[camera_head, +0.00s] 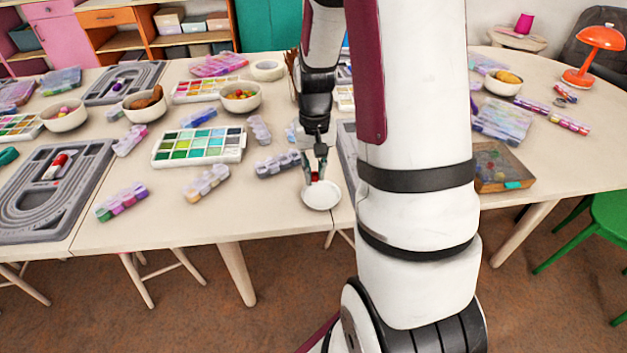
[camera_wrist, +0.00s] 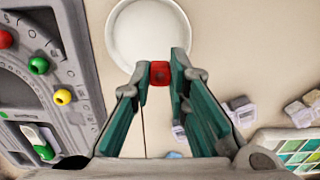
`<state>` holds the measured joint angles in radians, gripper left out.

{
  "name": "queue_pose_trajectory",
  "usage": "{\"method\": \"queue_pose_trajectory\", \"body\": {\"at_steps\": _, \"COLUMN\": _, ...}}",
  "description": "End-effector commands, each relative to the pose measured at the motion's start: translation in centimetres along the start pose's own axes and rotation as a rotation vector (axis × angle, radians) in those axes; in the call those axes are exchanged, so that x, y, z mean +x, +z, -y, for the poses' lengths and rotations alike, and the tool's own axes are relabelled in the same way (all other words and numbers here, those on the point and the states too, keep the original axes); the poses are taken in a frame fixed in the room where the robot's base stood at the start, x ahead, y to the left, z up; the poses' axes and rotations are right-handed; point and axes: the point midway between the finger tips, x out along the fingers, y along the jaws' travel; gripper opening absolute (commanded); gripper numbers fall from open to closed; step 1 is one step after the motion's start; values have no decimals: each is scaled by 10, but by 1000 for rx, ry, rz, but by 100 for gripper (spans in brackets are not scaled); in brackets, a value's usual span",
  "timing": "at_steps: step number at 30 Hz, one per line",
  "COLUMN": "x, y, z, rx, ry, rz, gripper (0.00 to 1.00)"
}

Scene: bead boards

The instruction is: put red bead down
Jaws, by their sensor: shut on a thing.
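The red bead (camera_wrist: 160,72) is a small red cube with a dark hole in its face. My gripper (camera_wrist: 160,78) is shut on it, one fingertip on each side. In the head view my gripper (camera_head: 315,178) points down at the front edge of the table, with the red bead (camera_head: 315,176) between its tips. A white round dish (camera_head: 321,196) lies just below and in front of the tips. In the wrist view the bead overlaps the near rim of the dish (camera_wrist: 150,30). I cannot tell whether the bead touches the dish.
A grey bead board (camera_wrist: 75,75) with green, red and yellow beads lies beside the dish. Bead boxes (camera_head: 278,163) and a paint tray (camera_head: 198,146) stand to the left in the head view. Bowls (camera_head: 240,97) stand farther back. My arm hides part of the table.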

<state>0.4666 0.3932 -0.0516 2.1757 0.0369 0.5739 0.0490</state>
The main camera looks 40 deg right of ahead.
Motion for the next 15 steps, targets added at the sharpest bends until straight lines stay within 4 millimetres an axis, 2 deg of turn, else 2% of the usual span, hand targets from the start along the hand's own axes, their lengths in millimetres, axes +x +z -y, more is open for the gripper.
{"method": "queue_pose_trajectory", "body": {"at_steps": 1, "x": 1, "y": -5, "z": 2, "rx": -2, "ry": 0, "rz": -1, "gripper": 8}}
{"method": "queue_pose_trajectory", "body": {"at_steps": 7, "x": 32, "y": -3, "z": 2, "rx": 0, "ry": 0, "rz": 3, "gripper": 8}}
{"method": "queue_pose_trajectory", "body": {"at_steps": 15, "x": 36, "y": -3, "z": 1, "rx": 0, "ry": 0, "rz": 2, "gripper": 8}}
